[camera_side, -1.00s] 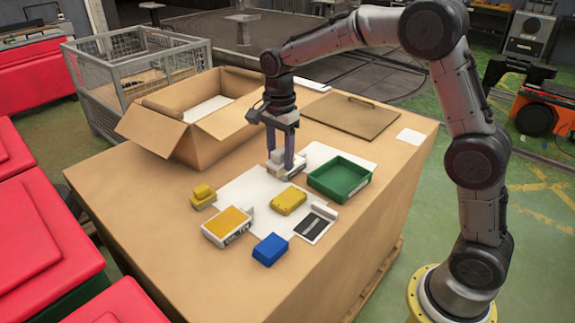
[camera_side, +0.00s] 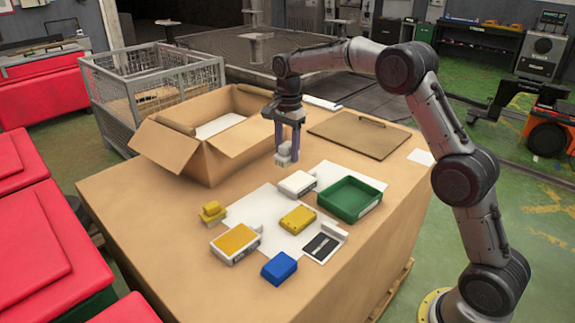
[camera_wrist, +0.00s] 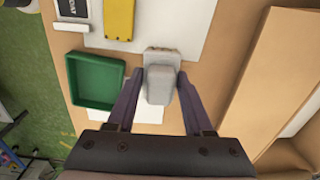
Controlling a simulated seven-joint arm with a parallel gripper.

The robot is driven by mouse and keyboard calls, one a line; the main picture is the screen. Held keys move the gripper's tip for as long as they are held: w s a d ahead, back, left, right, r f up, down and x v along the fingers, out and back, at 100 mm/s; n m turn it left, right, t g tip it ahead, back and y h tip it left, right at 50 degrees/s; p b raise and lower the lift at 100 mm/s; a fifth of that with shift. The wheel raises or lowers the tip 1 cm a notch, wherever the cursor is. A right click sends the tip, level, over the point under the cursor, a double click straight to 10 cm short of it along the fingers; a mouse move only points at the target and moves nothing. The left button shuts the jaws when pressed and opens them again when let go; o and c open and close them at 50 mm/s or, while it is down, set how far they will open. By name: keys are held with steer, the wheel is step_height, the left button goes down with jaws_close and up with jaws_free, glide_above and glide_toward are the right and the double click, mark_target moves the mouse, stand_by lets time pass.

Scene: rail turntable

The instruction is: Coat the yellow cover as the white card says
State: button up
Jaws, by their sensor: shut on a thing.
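My gripper (camera_side: 286,152) is shut on a pale grey block-shaped applicator (camera_side: 284,157) and holds it above the table, behind the white pad box. In the wrist view the applicator (camera_wrist: 161,75) is between the fingers. The yellow cover (camera_side: 298,220) lies on a white sheet (camera_side: 262,213) in front of the pad box; it also shows in the wrist view (camera_wrist: 119,20). A white card with a dark panel (camera_side: 322,247) lies right of the cover; its lettering is too small or cut off to read. The white pad box (camera_side: 297,184) has a white top. The applicator's underside is hidden.
A green tray (camera_side: 348,199) stands right of the pad box. A yellow-topped box (camera_side: 235,243), a blue block (camera_side: 279,268) and a small yellow applicator (camera_side: 212,213) stand at the front and left. An open cardboard box (camera_side: 189,153) and a brown board (camera_side: 358,135) are farther back.

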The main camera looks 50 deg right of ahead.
steer(key=m, duration=0.1)
glide_above(298, 181)
step_height(298, 181, down, 3)
steer(key=shift+f, duration=3.3)
steer(key=shift+f, duration=0.55)
steer(key=shift+r, duration=0.1)
step_height(298, 181, up, 7)
stand_by(0.6)
